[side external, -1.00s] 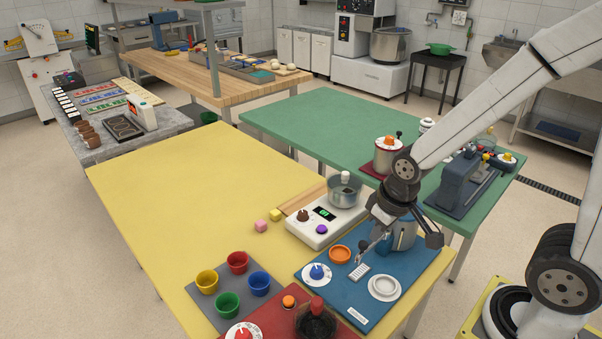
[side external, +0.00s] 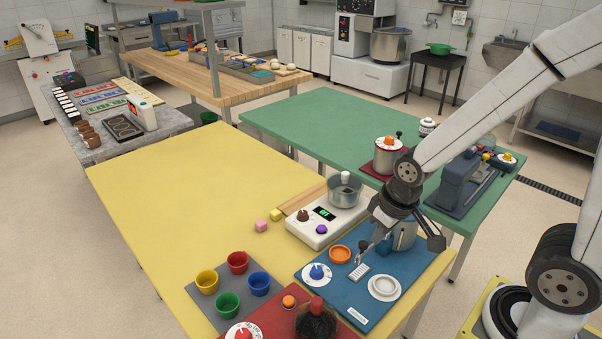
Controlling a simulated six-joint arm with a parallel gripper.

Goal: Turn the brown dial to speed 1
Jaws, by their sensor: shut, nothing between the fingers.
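The brown dial (side external: 303,215) sits on the top of a white appliance (side external: 306,235), beside a small green-lit display (side external: 325,213). The digits are too small to read surely. A purple dial (side external: 321,229) is nearer the front on the same appliance. The dial's pointer direction cannot be made out. My gripper (side external: 380,238) is shut and empty, pointing down over the blue mat (side external: 340,278), right of the appliance and apart from the brown dial.
A steel pot (side external: 344,194) stands on the appliance, close to the brown dial. Pink (side external: 261,226) and yellow (side external: 275,215) cubes lie to its left. The yellow tabletop is clear farther left.

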